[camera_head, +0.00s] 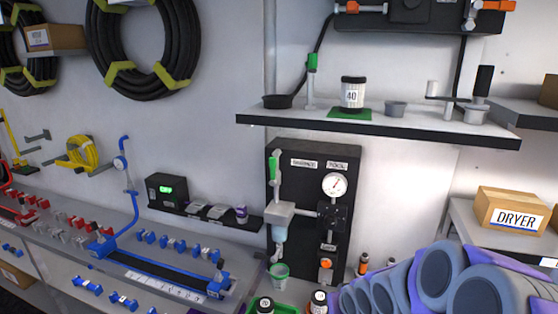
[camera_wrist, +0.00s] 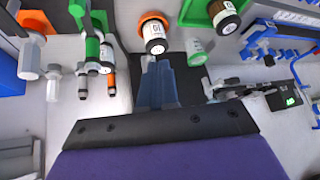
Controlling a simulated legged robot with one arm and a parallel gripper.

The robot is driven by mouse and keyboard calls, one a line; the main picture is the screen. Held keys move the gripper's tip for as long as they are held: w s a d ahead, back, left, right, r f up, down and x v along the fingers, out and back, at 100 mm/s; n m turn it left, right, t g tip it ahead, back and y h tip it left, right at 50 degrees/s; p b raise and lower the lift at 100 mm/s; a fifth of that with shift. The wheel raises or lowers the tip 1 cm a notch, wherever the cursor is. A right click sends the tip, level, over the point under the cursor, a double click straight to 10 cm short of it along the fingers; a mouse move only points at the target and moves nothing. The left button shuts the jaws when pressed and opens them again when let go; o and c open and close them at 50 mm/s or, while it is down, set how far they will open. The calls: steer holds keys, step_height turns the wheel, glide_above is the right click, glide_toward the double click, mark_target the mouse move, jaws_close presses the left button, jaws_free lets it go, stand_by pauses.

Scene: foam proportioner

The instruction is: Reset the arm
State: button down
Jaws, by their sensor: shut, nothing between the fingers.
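My gripper (camera_wrist: 158,66) shows in the wrist view as two grey-blue fingers close together, shut with nothing between them. It points away from the purple and black wrist body toward the bench equipment. A white-labelled bottle with an orange base (camera_wrist: 155,36) appears just beyond the fingertips; I cannot tell the exact gap. In the head view my grey and purple arm is folded across the lower right, and its fingers cannot be made out there. The black proportioner panel (camera_head: 343,240) with gauge (camera_head: 334,185) and valves stands upright against the wall, left of the arm.
A shelf (camera_head: 400,127) with a labelled jar (camera_head: 352,93) and small cups is above the panel. A DRYER box (camera_head: 510,210) is at right.

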steer(key=s+r+g, duration=0.2)
steer(key=s, duration=1)
steer(key=s+r+g+h, duration=0.1)
steer(key=s+r+g, duration=0.2)
steer(key=s, duration=0.9)
steer(key=s+a+r+g, duration=0.1)
steer(key=s+r+g, duration=0.2)
steer(key=s, duration=0.8)
steer(key=shift+s+r+m, duration=0.2)
steer(key=shift+s+m, duration=0.1)
steer(key=shift+s, duration=0.1)
